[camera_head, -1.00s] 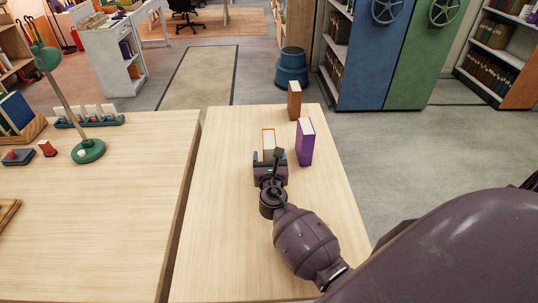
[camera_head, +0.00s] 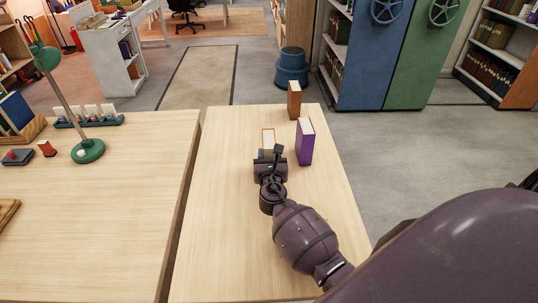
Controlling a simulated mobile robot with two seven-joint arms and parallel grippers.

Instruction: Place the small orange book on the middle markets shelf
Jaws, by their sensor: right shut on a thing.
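The book appears to be still at table level. My left gripper is not in view. Shelves show in the background, but I cannot tell which is the middle markets shelf.
A purple book (camera_head: 305,142) stands just right of the gripper, and a brown book (camera_head: 294,100) stands behind it. The table's (camera_head: 225,220) left side is clear. A green lamp (camera_head: 88,151) stands on the left table.

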